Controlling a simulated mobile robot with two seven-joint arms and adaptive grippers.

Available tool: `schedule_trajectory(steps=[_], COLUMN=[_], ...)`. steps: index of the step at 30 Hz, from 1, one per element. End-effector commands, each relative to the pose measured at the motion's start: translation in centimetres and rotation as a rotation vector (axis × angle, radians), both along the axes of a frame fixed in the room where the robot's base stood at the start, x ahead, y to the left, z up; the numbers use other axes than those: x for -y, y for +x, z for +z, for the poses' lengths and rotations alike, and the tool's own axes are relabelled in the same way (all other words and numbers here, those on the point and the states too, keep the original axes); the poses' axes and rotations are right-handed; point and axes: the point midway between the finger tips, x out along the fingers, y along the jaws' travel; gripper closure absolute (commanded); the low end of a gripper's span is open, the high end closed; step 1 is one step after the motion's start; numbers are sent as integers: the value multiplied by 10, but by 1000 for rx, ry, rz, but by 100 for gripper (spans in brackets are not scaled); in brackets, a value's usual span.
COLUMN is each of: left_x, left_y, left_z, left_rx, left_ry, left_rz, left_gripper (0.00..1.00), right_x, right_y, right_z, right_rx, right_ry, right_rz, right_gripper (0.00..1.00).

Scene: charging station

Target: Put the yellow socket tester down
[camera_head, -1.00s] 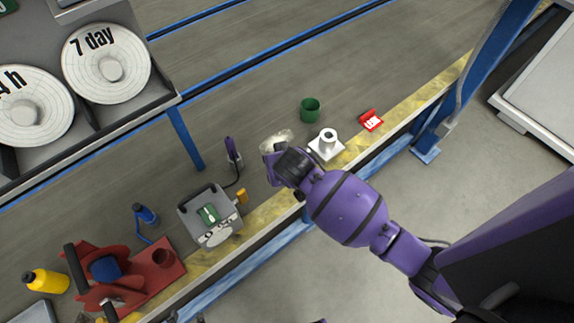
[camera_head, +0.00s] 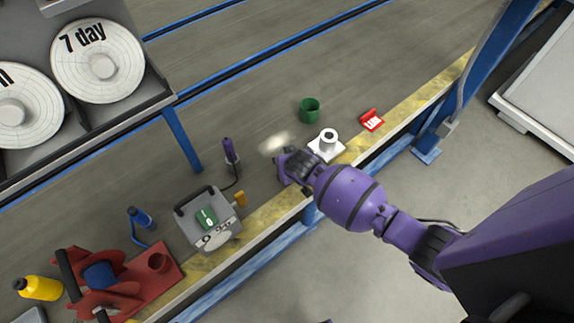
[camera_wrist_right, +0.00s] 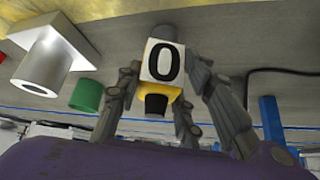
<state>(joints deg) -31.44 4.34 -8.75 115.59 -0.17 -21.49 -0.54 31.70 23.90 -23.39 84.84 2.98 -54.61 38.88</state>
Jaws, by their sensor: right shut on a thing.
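The yellow socket tester (camera_wrist_right: 172,94), with a white face marked with a black 0, is between the fingers of my right gripper (camera_wrist_right: 163,85) in the right wrist view. The gripper is shut on it. In the head view my right gripper (camera_head: 287,167) is over the near part of the bench, left of the white block with a ring. The tester is hidden there by the gripper and wrist, and I cannot tell whether it touches the bench. My left gripper is not in view.
A white block with a ring (camera_head: 327,146) is close to the right gripper, with a green cup (camera_head: 310,110) behind it. A red item (camera_head: 371,120) lies farther right. A grey box (camera_head: 211,220) with a cable stands left. The bench behind the gripper is clear.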

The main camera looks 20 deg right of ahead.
Motion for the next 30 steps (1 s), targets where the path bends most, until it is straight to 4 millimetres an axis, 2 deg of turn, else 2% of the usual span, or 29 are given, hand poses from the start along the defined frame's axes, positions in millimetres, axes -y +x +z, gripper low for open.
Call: schedule_trajectory(steps=[5,6,10,18,22,26,30], left_x=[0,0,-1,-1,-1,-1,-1], left_y=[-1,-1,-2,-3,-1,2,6], left_z=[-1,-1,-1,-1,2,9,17], left_rx=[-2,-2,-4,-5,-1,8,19], left_ry=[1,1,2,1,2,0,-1], left_rz=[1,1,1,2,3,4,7], left_gripper=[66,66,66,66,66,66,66], right_x=[0,0,0,0,0,-1,-2], right_y=[0,0,0,0,-2,-13,-30], right_z=[-4,-3,-3,-3,5,25,52], right_rx=[0,0,0,0,2,4,5], right_ry=[1,0,0,0,1,2,3], right_rz=[-1,0,0,0,1,0,-1], right_gripper=[95,62,47,47,47,47,47])
